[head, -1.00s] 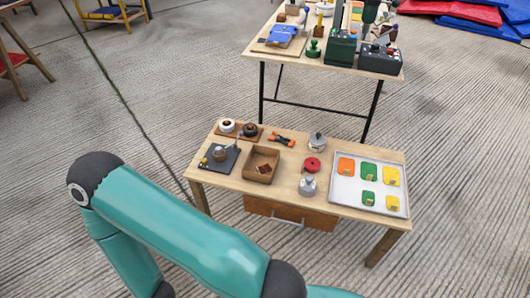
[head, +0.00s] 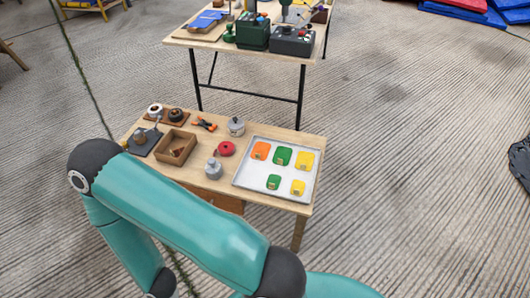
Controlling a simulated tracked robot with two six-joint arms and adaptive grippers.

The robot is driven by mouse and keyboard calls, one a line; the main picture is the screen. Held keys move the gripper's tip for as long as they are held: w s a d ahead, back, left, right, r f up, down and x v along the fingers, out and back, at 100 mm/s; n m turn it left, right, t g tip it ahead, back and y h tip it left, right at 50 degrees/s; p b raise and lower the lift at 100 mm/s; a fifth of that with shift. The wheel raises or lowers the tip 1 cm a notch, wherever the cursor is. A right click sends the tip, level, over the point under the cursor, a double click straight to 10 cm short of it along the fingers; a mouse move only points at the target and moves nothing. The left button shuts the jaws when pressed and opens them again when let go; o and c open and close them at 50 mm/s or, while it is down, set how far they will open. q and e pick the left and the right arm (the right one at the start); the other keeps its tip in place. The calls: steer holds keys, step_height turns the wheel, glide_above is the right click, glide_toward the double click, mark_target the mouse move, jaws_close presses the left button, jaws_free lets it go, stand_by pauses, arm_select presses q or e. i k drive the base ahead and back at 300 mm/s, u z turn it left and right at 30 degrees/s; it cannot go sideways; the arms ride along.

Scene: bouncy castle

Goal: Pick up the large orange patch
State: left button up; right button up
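The large orange patch (head: 260,151) lies flat at the upper left of a pale tray (head: 247,183) on the near wooden table. A large green patch (head: 281,156) and a large yellow patch (head: 304,161) lie to its right in the same row. A small green patch (head: 273,182) and a small yellow patch (head: 298,187) lie below them. A teal arm of mine fills the lower left and covers the table's front left part. Neither gripper shows in the head view.
The near table (head: 228,115) also holds a red round object (head: 226,149), grey canisters (head: 214,169), an open wooden box (head: 176,147) and orange-handled pliers (head: 204,124). A second table (head: 240,52) with dark machines stands behind. The floor (head: 420,160) right of the near table is mostly clear.

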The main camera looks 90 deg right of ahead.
mark_target(261, 151)
steer(key=z, duration=0.45)
steer(key=k, duration=0.2)
steer(key=z, duration=1)
steer(key=i, duration=0.8)
steer(key=z, duration=0.25)
steer(key=k, duration=0.9)
steer(key=z, duration=0.2)
steer(key=i, duration=0.9)
steer(key=u, duration=0.1)
